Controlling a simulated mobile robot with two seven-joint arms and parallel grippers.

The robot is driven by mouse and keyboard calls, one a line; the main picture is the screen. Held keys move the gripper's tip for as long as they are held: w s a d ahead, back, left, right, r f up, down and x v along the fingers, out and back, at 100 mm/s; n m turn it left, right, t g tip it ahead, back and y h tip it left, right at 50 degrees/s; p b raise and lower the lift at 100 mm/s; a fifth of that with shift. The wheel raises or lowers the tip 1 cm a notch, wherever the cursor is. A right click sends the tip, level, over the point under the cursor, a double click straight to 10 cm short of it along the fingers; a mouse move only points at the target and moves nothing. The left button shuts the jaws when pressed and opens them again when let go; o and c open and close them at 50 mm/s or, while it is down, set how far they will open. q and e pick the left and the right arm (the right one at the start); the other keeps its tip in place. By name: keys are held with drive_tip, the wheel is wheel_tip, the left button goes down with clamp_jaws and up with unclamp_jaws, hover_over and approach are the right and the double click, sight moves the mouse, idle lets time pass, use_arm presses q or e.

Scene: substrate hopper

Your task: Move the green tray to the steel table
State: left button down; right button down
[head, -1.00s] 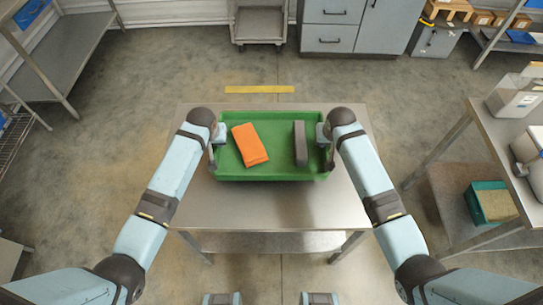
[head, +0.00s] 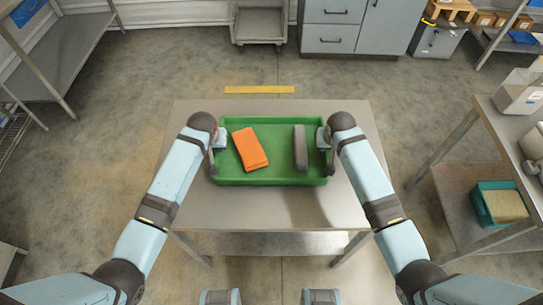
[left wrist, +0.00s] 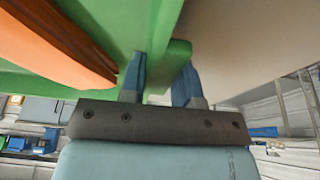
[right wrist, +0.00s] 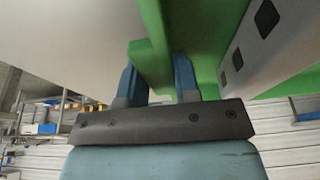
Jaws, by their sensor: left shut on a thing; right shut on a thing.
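The green tray (head: 270,181) is over the middle of the steel table (head: 200,210); I cannot tell whether it touches the top. It looks level. An orange folded item (head: 250,148) and a grey block (head: 300,148) lie in it. My left gripper (head: 213,158) is shut on the tray's left wall, and my right gripper (head: 328,158) is shut on its right wall. In the left wrist view the fingers (left wrist: 160,78) straddle the green wall. The right wrist view shows the fingers (right wrist: 155,80) on either side of the other wall.
The table's top is bare around the tray, with most room at the front. A side table (head: 480,120) with containers and a teal bin (head: 497,203) below stands at the right. Shelves (head: 70,60) stand at the left. A cart (head: 258,22) and grey cabinets (head: 335,25) are at the back.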

use_arm(q)
drive_tip(key=c, duration=0.8)
unclamp_jaws()
drive_tip(key=shift+f, duration=0.1)
drive_tip(key=shift+c, duration=0.2)
use_arm(e)
drive_tip(key=c, duration=0.8)
unclamp_jaws()
drive_tip(key=shift+c, duration=0.2)
use_arm(q)
drive_tip(key=v, duration=1.2)
use_arm(e)
drive_tip(key=v, duration=1.2)
drive_tip(key=shift+f, duration=0.1)
